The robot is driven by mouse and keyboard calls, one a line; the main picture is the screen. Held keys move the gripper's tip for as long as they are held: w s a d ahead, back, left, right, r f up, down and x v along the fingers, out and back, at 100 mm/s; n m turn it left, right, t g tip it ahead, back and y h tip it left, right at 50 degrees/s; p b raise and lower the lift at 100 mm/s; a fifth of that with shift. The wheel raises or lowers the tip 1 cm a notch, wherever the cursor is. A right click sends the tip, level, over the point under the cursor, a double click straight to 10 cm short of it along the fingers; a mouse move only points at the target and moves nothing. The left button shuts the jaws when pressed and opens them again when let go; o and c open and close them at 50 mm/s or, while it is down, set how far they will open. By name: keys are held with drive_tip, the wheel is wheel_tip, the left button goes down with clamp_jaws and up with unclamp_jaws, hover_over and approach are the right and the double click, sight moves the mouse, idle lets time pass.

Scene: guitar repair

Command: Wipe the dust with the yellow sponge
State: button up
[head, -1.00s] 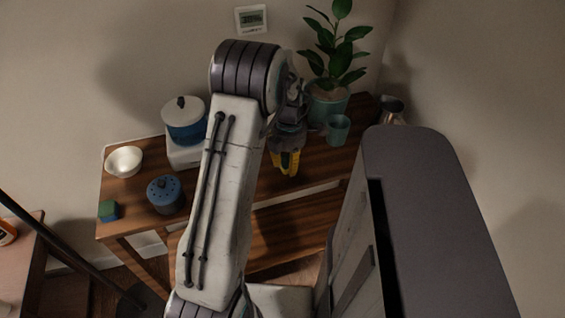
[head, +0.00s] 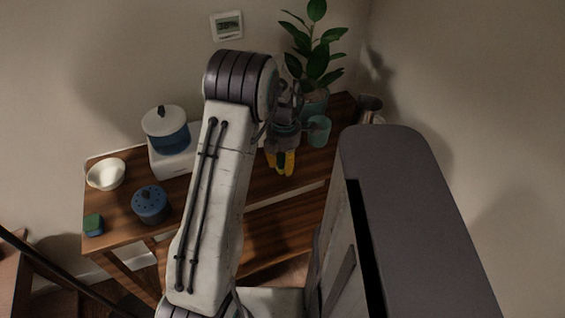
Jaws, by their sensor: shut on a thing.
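My gripper (head: 281,165) is at the end of my arm, above the right half of the wooden table (head: 255,188). It points down and is shut on the yellow sponge (head: 289,161). Only narrow yellow parts show between the dark fingers; the arm and gripper hide the rest. I cannot tell whether the sponge touches the tabletop. I cannot make out any dust in this view.
A teal mug (head: 319,130) and a potted plant (head: 314,103) stand close to the right of my gripper. A metal jug (head: 369,108) is at the right end.

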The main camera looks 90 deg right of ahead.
drive_tip(key=shift+w+a+b, duration=0.4)
drive_tip(key=shift+w+a, duration=0.25)
drive_tip(key=shift+w, duration=1)
drive_tip(key=shift+w+a+b, duration=0.4)
drive_tip(key=shift+w+a, duration=0.3)
drive_tip(key=shift+w, duration=0.9)
drive_tip(key=shift+w+a+b, duration=0.4)
drive_tip(key=shift+w+a, duration=0.25)
drive_tip(key=shift+w, duration=1)
drive_tip(key=shift+r, duration=0.1)
drive_tip(key=shift+r, duration=0.15)
drive_tip(key=shift+r+p, duration=2.35)
drive_tip(key=shift+r, duration=0.55)
wheel_tip(320, 180, up, 3)
drive_tip(key=shift+f+p, duration=0.1)
drive_tip(key=shift+p, duration=1.05)
drive_tip(key=shift+s, duration=0.15)
